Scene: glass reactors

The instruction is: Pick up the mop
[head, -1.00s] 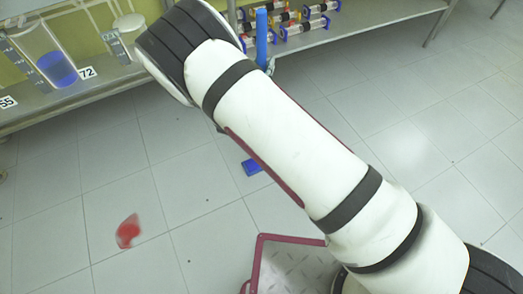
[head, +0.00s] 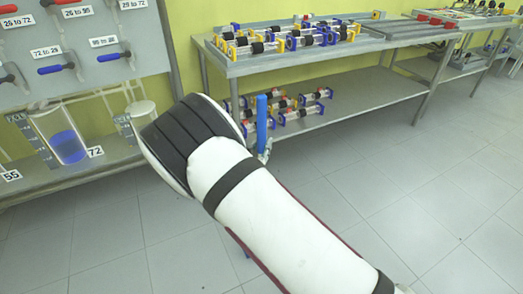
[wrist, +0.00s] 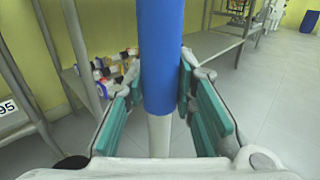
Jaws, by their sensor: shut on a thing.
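The mop's upright blue handle (head: 262,120) rises beside the far end of my arm in the head view. In the wrist view the blue handle (wrist: 162,55) runs down the middle, with a white pole (wrist: 159,135) below it. My gripper (wrist: 161,83) is shut on the blue handle, with a teal-padded finger on each side. In the head view a small part of my gripper (head: 266,150) shows beside the handle. A bit of blue shows low beside my arm, mostly hidden; I cannot tell whether the mop's foot touches the floor.
A metal bench (head: 300,62) with glass reactors on top and on its lower shelf stands behind the mop. At left is a grey panel (head: 105,72) with valves and a shelf holding a blue-filled vessel (head: 66,146). The tiled floor (head: 400,190) at right is clear.

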